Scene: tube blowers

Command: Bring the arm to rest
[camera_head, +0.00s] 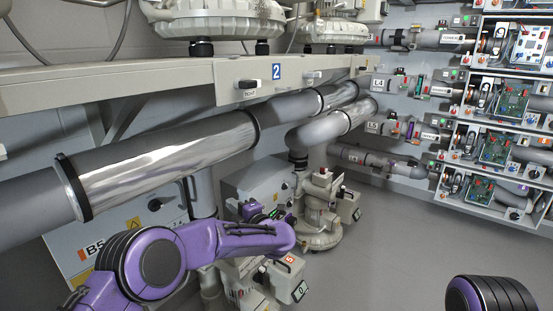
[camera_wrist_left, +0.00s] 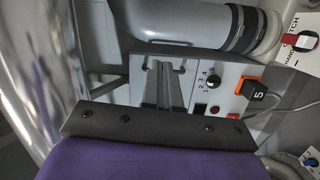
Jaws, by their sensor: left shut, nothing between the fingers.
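My left arm (camera_head: 225,240), purple with black joints, comes in from the lower left in the head view. It reaches toward the valve unit below the large pipes, and its fingers are hard to make out there. In the left wrist view my left gripper (camera_wrist_left: 165,65) shows as narrow grey fingers beyond a dark bar, shut and empty. They are in front of a grey control box (camera_wrist_left: 213,85) with a dial and an orange-framed switch marked 5; I cannot tell whether they touch it. A black and purple part of my right arm (camera_head: 490,295) shows at lower right; its gripper is out of view.
A big shiny pipe (camera_head: 160,165) runs diagonally just above my left arm, under a beige shelf beam (camera_head: 180,85). A beige valve unit (camera_head: 318,205) stands beyond the arm. Racks with circuit boards (camera_head: 505,100) line the right. The grey floor (camera_head: 400,240) is clear.

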